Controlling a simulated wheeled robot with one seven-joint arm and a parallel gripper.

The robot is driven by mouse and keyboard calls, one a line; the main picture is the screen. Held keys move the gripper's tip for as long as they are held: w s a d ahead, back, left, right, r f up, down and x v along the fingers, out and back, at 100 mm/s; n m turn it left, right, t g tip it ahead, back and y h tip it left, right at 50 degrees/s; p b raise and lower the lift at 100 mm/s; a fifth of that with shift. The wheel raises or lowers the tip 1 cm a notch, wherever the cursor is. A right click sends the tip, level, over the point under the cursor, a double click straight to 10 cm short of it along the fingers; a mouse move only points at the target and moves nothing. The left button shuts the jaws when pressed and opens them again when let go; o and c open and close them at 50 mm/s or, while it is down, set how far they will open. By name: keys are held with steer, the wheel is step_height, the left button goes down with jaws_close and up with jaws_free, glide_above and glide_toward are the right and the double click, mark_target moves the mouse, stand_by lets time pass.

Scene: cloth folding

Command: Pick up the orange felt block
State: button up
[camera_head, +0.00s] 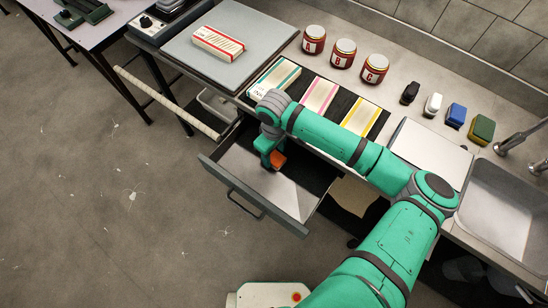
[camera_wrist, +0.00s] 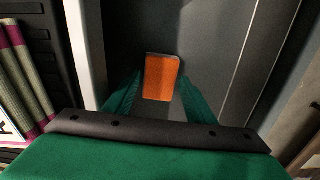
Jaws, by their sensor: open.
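The orange felt block (camera_head: 278,160) lies inside the open drawer (camera_head: 290,197), towards its inner end. In the wrist view the block (camera_wrist: 161,78) is a small upright-looking orange rectangle with a pale top edge. My gripper (camera_wrist: 158,92) has its two green fingers apart, one on each side of the block, with a gap visible on the right. In the head view my gripper (camera_head: 271,158) reaches down into the drawer at the block, hiding part of it. I cannot tell whether either finger touches the block.
The drawer walls stand close around my gripper. Cloth packs (camera_head: 319,95) lie on the counter above, with red jars (camera_head: 343,53) behind. Small coloured blocks (camera_head: 456,115) and a sink (camera_head: 510,205) are to the right. A striped pack (camera_head: 218,43) lies on a grey board (camera_head: 190,58).

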steer(key=shift+f, duration=0.25)
steer(key=c, duration=0.8)
steer(key=shift+r, duration=0.15)
